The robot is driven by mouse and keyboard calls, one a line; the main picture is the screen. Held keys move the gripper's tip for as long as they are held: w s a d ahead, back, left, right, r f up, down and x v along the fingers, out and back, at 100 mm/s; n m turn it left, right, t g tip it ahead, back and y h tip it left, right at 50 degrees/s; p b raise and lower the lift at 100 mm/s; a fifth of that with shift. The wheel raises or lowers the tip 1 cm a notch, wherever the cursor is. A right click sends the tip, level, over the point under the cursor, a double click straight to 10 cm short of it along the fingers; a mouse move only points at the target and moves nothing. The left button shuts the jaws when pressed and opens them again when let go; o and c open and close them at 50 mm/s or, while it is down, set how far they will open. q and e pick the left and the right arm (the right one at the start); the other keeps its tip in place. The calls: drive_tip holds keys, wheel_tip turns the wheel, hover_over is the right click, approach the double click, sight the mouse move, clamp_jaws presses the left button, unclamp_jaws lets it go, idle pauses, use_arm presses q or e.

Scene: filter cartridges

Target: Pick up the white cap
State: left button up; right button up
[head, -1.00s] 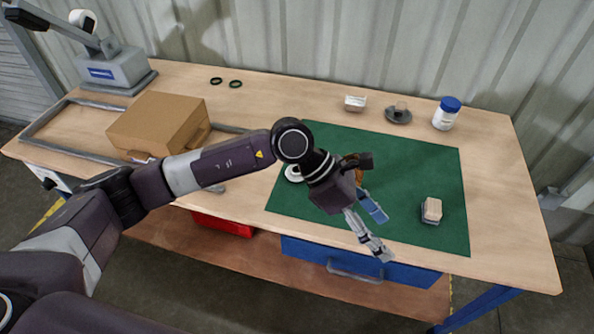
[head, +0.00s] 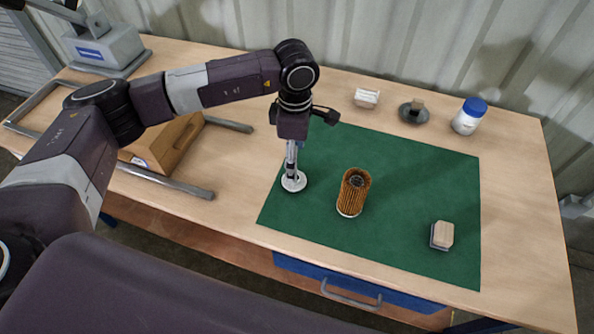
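The white cap (head: 294,185) is a small round disc with a raised middle, lying at the left edge of the green mat (head: 400,240). My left gripper (head: 291,172) points straight down right over the cap, its fingertips at or just above the cap's middle. The fingers line up one behind the other from here, so I cannot tell whether they are open or shut, or touch the cap. My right gripper is not in view.
A block (head: 442,235) sits farther right. A white dish (head: 367,97), a dark round dish (head: 414,113) and a blue-lidded jar (head: 468,116) stand behind. A cardboard box (head: 165,150) is left.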

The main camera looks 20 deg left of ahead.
use_arm(q)
drive_tip(key=f+p, duration=0.1)
drive_tip(key=s+f, duration=0.1)
drive_tip(key=shift+f+p, duration=0.4)
wheel_tip(320, 180, down, 3)
drive_tip(key=shift+w+r+p, duration=0.1)
drive_tip(key=shift+r+p, duration=0.1)
drive_tip(key=shift+p, duration=0.15)
drive_tip(key=shift+f, duration=0.5)
drive_tip(key=c, duration=0.5)
drive_tip(key=shift+r, duration=0.1)
drive_tip(key=c, duration=0.5)
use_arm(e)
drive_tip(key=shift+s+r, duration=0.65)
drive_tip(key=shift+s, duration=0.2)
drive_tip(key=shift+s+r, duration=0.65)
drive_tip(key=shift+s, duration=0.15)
